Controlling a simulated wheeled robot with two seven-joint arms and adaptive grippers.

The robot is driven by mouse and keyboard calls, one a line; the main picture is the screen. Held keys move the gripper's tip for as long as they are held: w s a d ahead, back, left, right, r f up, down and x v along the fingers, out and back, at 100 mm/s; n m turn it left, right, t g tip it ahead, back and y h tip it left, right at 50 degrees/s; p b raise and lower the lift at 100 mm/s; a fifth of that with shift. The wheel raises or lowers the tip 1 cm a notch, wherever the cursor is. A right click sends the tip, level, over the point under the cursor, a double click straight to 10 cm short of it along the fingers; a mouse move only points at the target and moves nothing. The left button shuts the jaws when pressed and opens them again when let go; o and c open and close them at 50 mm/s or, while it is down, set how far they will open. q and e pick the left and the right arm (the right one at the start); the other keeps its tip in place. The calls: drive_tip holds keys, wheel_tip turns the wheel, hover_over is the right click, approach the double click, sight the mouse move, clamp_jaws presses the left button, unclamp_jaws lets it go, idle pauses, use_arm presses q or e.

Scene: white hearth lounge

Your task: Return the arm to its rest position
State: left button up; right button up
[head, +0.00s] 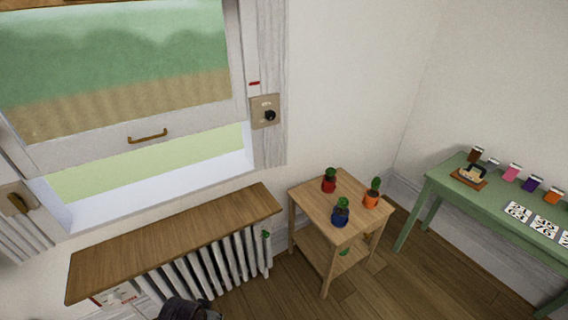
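A dark part of my own arm, seemingly my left gripper (188,309), pokes in at the bottom edge, left of centre, in front of the white radiator. Only its top shows; its fingers are cut off or hidden, so I cannot tell whether it is open or shut, or whether it holds anything. My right gripper is not in view.
A wooden shelf (175,240) tops the white radiator (215,262) below a partly raised window (120,70). A small wooden stand (315,215) bears red, blue and orange plant pots. A green table (480,200) with small items stands right. Wooden floor (425,285) lies clear between them.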

use_arm(q)
drive_tip(key=s+a+f+g, duration=0.1)
drive_tip(key=s+f, duration=0.2)
drive_tip(key=f, duration=1.1)
drive_tip(key=s+f, duration=0.4)
drive_tip(key=f, duration=0.9)
drive_tip(key=s+a+f, duration=0.2)
drive_tip(key=s+f, duration=0.5)
drive_tip(key=s, duration=0.2)
drive_tip(key=s+a+f+g, duration=0.1)
drive_tip(key=s+a+f, duration=0.1)
drive_tip(key=s+f, duration=0.6)
drive_tip(key=shift+s+a+m, duration=0.2)
drive_tip(key=shift+s+m, duration=0.1)
drive_tip(key=shift+s, duration=0.85)
